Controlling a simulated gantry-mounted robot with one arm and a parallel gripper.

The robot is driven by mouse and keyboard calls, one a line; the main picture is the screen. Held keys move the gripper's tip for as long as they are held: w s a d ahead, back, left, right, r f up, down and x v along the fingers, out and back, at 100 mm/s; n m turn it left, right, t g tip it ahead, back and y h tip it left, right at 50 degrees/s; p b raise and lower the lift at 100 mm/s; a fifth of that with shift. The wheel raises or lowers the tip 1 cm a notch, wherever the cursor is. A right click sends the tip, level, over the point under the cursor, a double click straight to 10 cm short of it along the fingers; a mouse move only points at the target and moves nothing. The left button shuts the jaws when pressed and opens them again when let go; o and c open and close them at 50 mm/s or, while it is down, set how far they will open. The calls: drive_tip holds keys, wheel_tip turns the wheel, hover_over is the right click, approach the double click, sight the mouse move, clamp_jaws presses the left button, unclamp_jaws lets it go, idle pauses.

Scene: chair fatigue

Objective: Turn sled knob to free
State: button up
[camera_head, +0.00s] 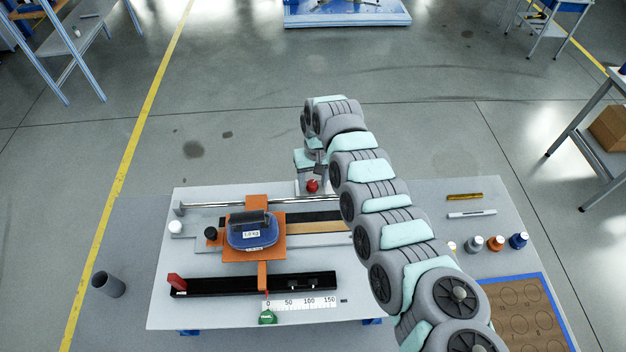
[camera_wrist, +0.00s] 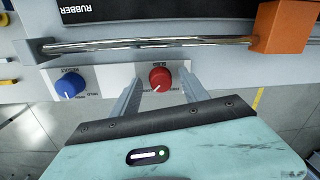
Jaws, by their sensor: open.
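The red knob (camera_wrist: 160,79) sits on a white panel with a small upside-down label, too small to read surely, and a white pointer mark toward the lower left. It also shows in the head view (camera_head: 312,186) at the table's back edge. My gripper (camera_wrist: 160,84) is open, with one finger on each side of the red knob in the picture; I cannot tell whether either touches it. In the head view my gripper (camera_head: 313,172) is mostly hidden by my wrist, just behind the knob. The orange sled (camera_head: 276,247) carries a blue weight (camera_head: 252,231) marked 1.0 kg.
A blue knob (camera_wrist: 69,84) stands left of the red one in the wrist view. A steel rail (camera_wrist: 150,43) runs close by, with an orange block (camera_wrist: 281,27) on it. A black track (camera_head: 230,286) and scale lie at the table's front. My arm covers the table's right middle.

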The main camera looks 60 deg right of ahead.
clamp_jaws()
idle(0.3)
